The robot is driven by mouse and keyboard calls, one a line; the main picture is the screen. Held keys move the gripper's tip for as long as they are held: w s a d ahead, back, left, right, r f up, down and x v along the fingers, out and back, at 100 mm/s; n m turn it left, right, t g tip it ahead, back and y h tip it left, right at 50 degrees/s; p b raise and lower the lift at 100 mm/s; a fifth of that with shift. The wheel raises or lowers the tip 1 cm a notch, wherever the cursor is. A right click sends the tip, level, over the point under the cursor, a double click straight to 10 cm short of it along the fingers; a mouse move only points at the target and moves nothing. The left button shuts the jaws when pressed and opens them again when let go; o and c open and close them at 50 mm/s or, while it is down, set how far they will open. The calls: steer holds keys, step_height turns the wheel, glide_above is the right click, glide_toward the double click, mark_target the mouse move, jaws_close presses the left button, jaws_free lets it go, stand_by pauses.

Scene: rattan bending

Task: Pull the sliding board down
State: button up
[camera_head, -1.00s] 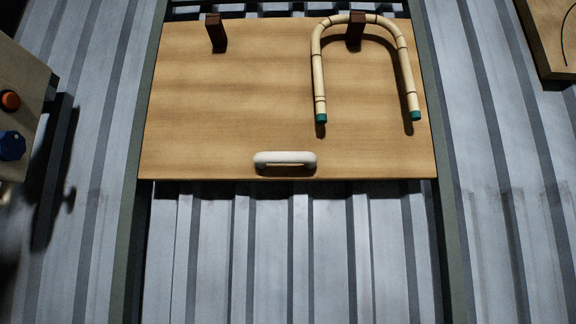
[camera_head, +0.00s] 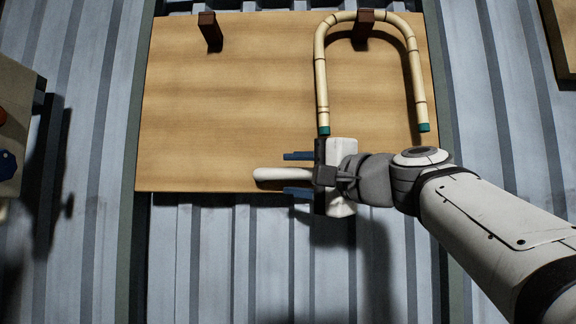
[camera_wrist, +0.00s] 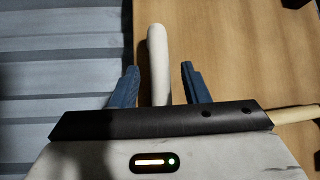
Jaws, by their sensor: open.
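The sliding board (camera_head: 220,110) is a flat wooden panel between two dark vertical rails in the head view. Its white handle (camera_head: 270,174) sits at the board's lower edge, and it also shows in the wrist view (camera_wrist: 158,60). My gripper (camera_head: 288,174) is open, with its blue fingers above and below the handle in the head view. In the wrist view the handle lies between the two fingers (camera_wrist: 157,85) with visible gaps on both sides. The handle's right end is hidden behind my gripper.
A bent rattan cane (camera_head: 322,85) with green tips hangs on the right dark peg (camera_head: 364,27). A second peg (camera_head: 210,31) is empty. A panel with a blue knob (camera_head: 6,165) stands at the left. Corrugated metal wall (camera_head: 230,260) shows below the board.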

steer(key=shift+p+x, duration=0.3)
steer(key=shift+x, duration=0.95)
jaws_close()
